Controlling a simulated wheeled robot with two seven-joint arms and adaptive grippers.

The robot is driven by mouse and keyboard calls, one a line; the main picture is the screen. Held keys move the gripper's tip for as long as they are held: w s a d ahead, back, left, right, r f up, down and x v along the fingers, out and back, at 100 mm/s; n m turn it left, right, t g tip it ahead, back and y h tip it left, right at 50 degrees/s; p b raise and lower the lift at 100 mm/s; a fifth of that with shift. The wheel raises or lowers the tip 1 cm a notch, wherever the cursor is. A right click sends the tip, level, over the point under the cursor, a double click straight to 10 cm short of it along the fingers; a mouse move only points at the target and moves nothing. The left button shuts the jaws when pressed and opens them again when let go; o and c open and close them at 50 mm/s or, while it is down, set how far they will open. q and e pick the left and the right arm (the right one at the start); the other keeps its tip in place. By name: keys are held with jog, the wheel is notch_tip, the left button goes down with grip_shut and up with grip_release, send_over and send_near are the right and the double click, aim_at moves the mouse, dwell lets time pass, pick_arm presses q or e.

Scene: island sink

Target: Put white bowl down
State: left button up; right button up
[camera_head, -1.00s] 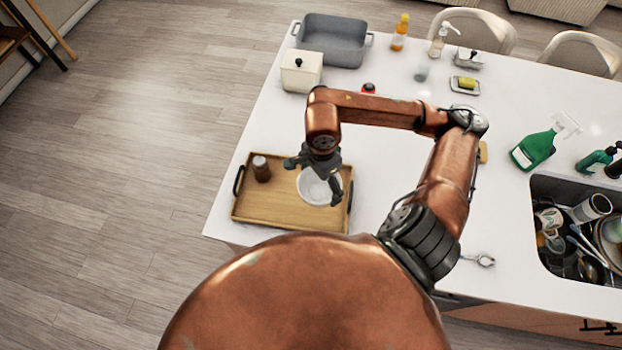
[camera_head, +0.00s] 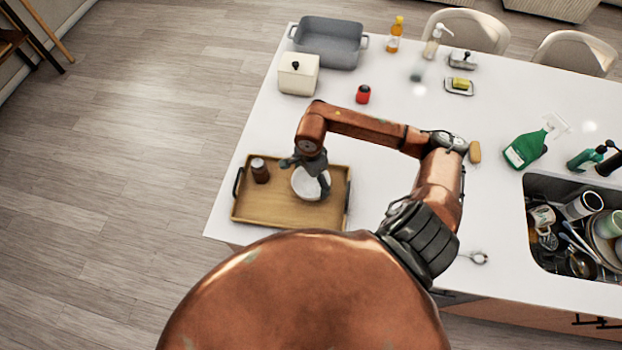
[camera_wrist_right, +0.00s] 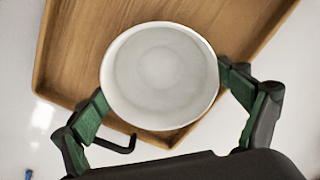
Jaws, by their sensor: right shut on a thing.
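The white bowl (camera_head: 306,186) is over the right part of the wooden tray (camera_head: 262,211), opening up. My right gripper (camera_head: 307,174) is shut on it. In the right wrist view the bowl (camera_wrist_right: 160,75) sits between the two green-padded fingers of the right gripper (camera_wrist_right: 164,87), one at each side of its rim, and looks empty. The tray (camera_wrist_right: 75,60) lies beneath it. I cannot tell whether the bowl's base touches the tray. My left gripper is not in view.
A dark brown shaker (camera_head: 260,171) stands on the tray's left part. A white lidded canister (camera_head: 298,75), a grey basin (camera_head: 330,42) and a red item (camera_head: 363,94) are farther back. The sink (camera_head: 540,190) with dishes is at right.

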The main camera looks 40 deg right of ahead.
aim_at(311, 187)
jog(key=shift+f, duration=0.1)
jog(key=shift+f+b, duration=0.1)
jog(key=shift+b, duration=0.2)
jog(key=o, duration=1.1)
jog(key=shift+o, duration=0.2)
jog(key=shift+r+p, duration=0.25)
jog(key=shift+p, duration=0.05)
jog(key=shift+r, duration=0.35)
notch_tip(311, 187, up, 11)
jog(key=b, duration=0.2)
jog(key=shift+r, duration=0.15)
